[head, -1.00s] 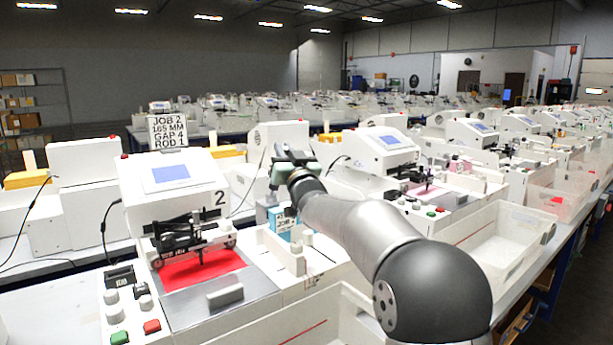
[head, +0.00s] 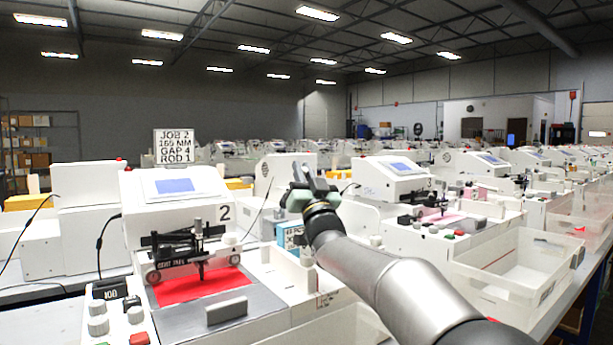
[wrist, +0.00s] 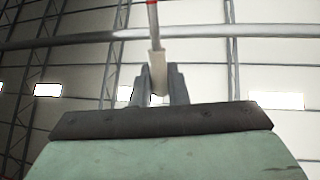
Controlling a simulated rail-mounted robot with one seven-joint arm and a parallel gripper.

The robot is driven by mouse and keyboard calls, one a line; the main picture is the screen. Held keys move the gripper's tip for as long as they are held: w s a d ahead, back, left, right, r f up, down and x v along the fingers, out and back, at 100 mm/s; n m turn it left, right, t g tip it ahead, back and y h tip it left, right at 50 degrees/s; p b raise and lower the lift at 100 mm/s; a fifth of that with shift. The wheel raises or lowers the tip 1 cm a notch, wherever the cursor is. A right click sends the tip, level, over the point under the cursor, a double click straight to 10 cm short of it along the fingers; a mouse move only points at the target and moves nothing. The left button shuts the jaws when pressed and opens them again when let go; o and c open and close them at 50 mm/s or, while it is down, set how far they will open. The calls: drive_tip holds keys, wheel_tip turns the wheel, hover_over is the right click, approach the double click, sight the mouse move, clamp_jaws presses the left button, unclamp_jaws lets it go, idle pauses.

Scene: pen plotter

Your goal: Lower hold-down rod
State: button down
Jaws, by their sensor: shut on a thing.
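The white plotter marked 2 (head: 175,215) stands at left in the head view, with a red sheet (head: 225,286) on its bed. A dark bar with lettering and round ends (head: 185,266) lies across the sheet's far edge, below the black pen carriage; I cannot tell surely whether it is the hold-down rod. My gripper (head: 304,172) is raised beyond the plotter's right side, apart from the bar. In the wrist view my gripper (wrist: 156,88) is shut on a slim pale stick (wrist: 157,68) with a thin, red-marked upper part. It points up toward the ceiling.
A sign (head: 174,146) reads JOB 2, 165 MM, GAP 4, ROD 1. Knobs and buttons (head: 137,338) sit at the plotter's front left. A grey block (head: 227,311) stands at the bed's front. A blue-and-white box (head: 289,235) is below my gripper. A clear bin (head: 515,270) is at right.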

drive_tip(key=c, duration=1.5)
unclamp_jaws()
drive_tip(key=shift+r, duration=0.5)
drive_tip(key=r, duration=0.2)
drive_tip(key=r+p, duration=0.1)
drive_tip(key=shift+s, duration=0.25)
drive_tip(key=s+d+r, duration=0.1)
drive_tip(key=s+r, duration=0.2)
drive_tip(key=s, duration=0.1)
drive_tip(key=s+d+r, duration=0.1)
drive_tip(key=s+r, duration=0.2)
drive_tip(key=s, duration=0.1)
drive_tip(key=s+d+r, duration=0.2)
drive_tip(key=s+r, duration=0.1)
drive_tip(key=s, duration=0.2)
drive_tip(key=shift+a, duration=0.1)
